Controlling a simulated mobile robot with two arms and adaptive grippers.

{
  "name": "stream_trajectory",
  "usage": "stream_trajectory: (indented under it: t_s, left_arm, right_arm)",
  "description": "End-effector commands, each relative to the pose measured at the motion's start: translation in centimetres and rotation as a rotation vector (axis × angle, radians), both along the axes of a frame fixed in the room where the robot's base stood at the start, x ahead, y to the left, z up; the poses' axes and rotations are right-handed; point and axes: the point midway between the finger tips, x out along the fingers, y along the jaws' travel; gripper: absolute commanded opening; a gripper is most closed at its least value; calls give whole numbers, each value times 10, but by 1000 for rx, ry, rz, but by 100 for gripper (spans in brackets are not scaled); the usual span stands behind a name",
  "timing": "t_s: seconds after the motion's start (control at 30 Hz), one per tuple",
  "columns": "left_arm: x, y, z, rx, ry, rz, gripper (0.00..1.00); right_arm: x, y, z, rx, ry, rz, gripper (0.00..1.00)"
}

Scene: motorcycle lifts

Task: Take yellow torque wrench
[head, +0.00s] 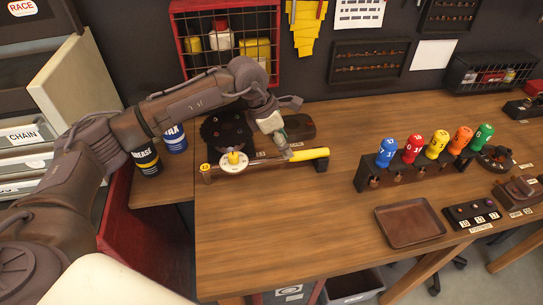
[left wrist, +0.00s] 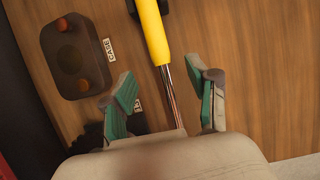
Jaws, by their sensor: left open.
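The yellow torque wrench (head: 310,154) lies across a dark wooden rest near the left part of the bench, its yellow grip pointing right and a round white dial at its left end. In the left wrist view its yellow grip (left wrist: 152,30) and silver shaft (left wrist: 170,88) show. My left gripper (head: 284,150) is over the wrench shaft, just left of the yellow grip. In the left wrist view the green-padded fingers (left wrist: 163,88) are open, one on each side of the shaft. Whether they touch it I cannot tell. My right gripper is not in view.
A dark block with round knobs (left wrist: 75,55) lies close beside the wrench. A rack of numbered coloured handles (head: 412,165) and an empty brown tray (head: 410,224) are to the right. The bench front centre is clear.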

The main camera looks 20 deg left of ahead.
Motion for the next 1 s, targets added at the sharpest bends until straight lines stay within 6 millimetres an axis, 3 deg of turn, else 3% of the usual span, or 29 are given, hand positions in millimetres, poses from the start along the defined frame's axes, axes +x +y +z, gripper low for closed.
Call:
stream_trajectory:
  t_s: [0.17, 0.33, 0.5, 0.77, 1.0]
  left_arm:
    - [2, -4, -9, -1, 1, 0, 59]
    - [6, -14, -30, 0, 3, -1, 59]
    - [11, -19, -51, 1, 1, 0, 59]
    - [12, -20, -54, 0, -2, -1, 59]
    - [12, -19, -54, 0, -2, -1, 19]
  right_arm:
    - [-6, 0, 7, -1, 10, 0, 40]
    - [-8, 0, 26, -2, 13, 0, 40]
    - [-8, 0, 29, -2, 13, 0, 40]
    - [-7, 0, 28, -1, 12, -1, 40]
    - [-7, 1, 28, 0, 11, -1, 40]
